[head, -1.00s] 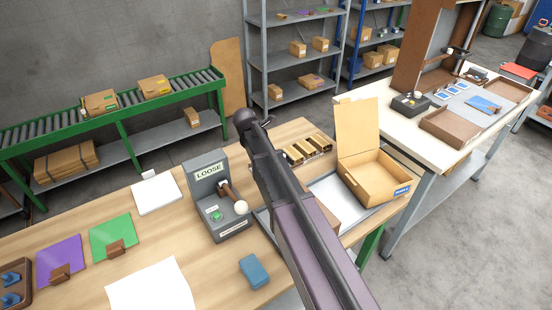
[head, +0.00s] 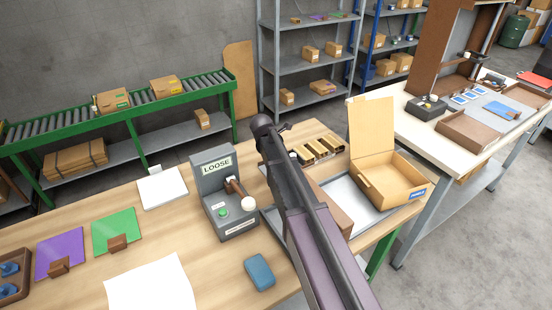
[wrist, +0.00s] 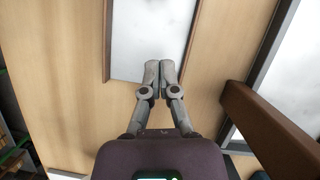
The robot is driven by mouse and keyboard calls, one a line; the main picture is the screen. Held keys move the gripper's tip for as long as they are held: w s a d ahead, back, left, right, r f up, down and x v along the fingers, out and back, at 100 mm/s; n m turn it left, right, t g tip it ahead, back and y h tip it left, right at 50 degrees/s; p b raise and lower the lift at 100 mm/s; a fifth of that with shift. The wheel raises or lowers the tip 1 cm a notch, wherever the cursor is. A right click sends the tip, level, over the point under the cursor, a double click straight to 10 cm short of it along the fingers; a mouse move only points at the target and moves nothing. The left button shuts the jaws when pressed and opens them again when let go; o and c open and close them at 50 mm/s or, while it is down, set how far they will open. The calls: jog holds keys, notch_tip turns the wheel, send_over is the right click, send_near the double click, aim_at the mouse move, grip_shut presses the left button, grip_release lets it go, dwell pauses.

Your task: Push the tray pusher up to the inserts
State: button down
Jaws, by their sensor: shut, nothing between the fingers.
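A brown block that looks like the tray pusher (head: 336,208) stands at the left of a grey tray (head: 343,188), partly hidden behind my arm. In the wrist view a brown bar (wrist: 268,130), probably the same pusher, lies to the right of my gripper and apart from it. My gripper (wrist: 158,66) is shut and empty, with its fingertips over the lower end of a pale panel (wrist: 150,35). In the head view my arm hides the gripper. Several gold-brown inserts (head: 319,149) stand in a row behind the tray.
An open cardboard box (head: 392,185) stands at the tray's right. A grey control box marked LOOSE (head: 222,200) with a lever is left of my arm. A blue block (head: 259,271) lies in front of it. Bare wood shows around the white sheet (head: 150,285).

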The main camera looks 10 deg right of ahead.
aim_at(296, 155)
jog(key=shift+b+x, duration=1.75)
jog(key=shift+x, duration=0.45)
jog(key=w+d, duration=0.2)
jog(key=shift+d+r, duration=0.2)
jog(key=shift+d, duration=0.2)
jog(key=shift+w+d, duration=0.1)
jog(key=shift+d, duration=0.1)
jog(key=shift+w+d, duration=0.3)
jog(key=shift+d, duration=0.4)
jog(key=shift+w+d, duration=0.3)
jog(key=shift+d, duration=0.4)
jog(key=shift+w+d, duration=0.25)
jog(key=shift+d, duration=0.45)
jog(key=shift+a, duration=0.15)
